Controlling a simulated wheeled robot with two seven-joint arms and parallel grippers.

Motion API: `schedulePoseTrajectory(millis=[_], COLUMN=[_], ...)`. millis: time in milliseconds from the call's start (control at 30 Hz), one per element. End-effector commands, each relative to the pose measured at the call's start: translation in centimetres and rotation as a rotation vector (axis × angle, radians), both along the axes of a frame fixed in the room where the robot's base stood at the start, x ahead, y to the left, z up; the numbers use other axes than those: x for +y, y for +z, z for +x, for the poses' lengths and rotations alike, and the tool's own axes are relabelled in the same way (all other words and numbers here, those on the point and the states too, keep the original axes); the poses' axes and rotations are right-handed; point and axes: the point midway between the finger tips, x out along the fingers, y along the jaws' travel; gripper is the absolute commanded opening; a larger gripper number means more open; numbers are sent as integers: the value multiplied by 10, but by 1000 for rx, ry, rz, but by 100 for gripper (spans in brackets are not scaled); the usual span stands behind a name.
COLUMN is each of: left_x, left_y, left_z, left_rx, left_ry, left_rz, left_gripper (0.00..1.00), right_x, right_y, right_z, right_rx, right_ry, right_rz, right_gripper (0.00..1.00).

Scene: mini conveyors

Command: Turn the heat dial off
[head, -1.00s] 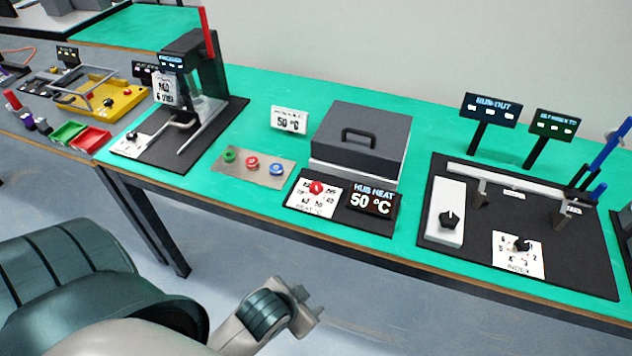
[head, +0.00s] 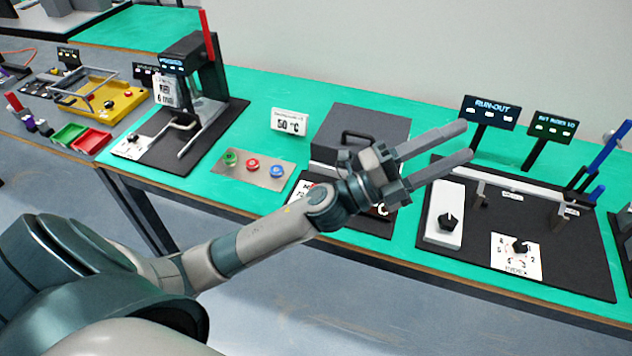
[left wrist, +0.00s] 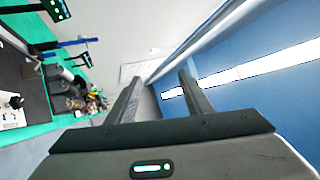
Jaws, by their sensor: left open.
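The heat dial's white card (head: 303,190) lies on the black base in front of the grey lidded box, and my left forearm covers most of it. My right gripper is not in view.
The grey box (head: 365,125) with a handle stands behind my gripper. A small sign (head: 289,122) reads 50 °C. A plate (head: 253,168) with green, red and blue buttons is left of the dial. A run-out station with a black knob (head: 449,222) stands at right.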

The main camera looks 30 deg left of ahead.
Motion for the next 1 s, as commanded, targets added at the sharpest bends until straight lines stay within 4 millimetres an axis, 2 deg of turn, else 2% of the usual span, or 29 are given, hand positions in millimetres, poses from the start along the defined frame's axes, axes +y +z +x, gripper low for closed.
schedulePoseTrajectory(millis=[33, 100, 233, 367, 467, 567, 667, 733, 867, 900, 1000], left_x=[-14, -32, -55, -58, -44, -15, 29, 67, 149, 173, 225], left_y=[8, 9, -5, -37, -66, -96, -120, -131, -137, -136, -127], left_z=[-4, -14, -31, -39, -37, -30, -17, -6, 13, 16, 22], left_rx=[-86, -195, -370, -507, -579, -616, -616, -592, -491, -451, -343], left_ry=[-58, -140, -292, -438, -546, -650, -746, -810, -915, -943, -997], left_rz=[86, 209, 456, 725, 943, 1169, 1401, 1563, 1845, 1918, 2066], left_gripper=[47, 47, 47, 47, 47, 47, 47, 47, 47, 47, 47], right_x=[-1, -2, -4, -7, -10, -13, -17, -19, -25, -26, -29], right_y=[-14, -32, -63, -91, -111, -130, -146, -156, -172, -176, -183], right_z=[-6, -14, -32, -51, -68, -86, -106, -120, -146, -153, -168], right_rx=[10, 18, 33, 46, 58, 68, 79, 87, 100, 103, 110], right_ry=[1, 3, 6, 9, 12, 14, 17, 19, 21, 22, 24], right_rz=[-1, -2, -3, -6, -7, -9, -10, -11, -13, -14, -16], right_gripper=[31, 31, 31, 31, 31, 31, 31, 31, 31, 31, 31])
